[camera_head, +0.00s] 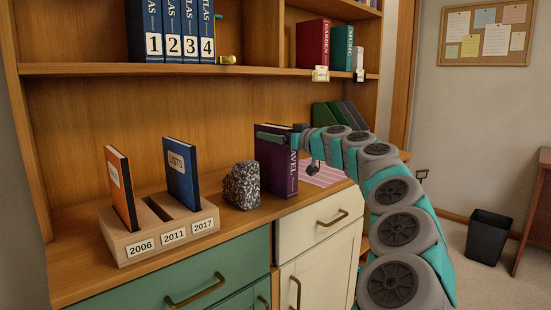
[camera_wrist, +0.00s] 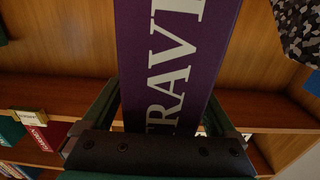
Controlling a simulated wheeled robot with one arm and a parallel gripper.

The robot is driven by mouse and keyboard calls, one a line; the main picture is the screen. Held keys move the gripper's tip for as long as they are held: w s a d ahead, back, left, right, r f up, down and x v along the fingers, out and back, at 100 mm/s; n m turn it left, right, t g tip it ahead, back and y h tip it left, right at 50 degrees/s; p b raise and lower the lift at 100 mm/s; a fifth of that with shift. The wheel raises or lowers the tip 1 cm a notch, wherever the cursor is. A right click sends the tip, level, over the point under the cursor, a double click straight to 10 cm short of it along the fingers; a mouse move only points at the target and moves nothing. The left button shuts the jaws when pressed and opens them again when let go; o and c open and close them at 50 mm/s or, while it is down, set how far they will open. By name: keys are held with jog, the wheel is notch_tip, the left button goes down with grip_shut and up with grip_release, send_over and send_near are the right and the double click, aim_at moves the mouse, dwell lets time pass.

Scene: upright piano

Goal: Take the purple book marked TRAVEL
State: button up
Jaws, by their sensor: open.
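The purple book (camera_head: 272,168) stands upright on the cabinet top, its spine with the white letters "AVEL" facing out to the right. In the wrist view, the purple spine (camera_wrist: 178,50) with large white letters fills the middle. My gripper (camera_head: 284,136) is at the upper part of the book. In the wrist view, my gripper (camera_wrist: 162,100) is open, with one dark finger on each side of the spine. I cannot tell whether either finger touches the covers. My gripper and wrist hide part of the spine's upper end.
A speckled stone block (camera_head: 241,186) stands close left of the book. A wooden holder (camera_head: 134,243) with an orange and a blue book is further left. A pink striped mat (camera_head: 325,172) and dark green leaning books (camera_head: 330,114) are to the right. A shelf (camera_head: 150,69) runs above.

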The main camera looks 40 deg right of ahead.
grip_shut()
dwell(0.8)
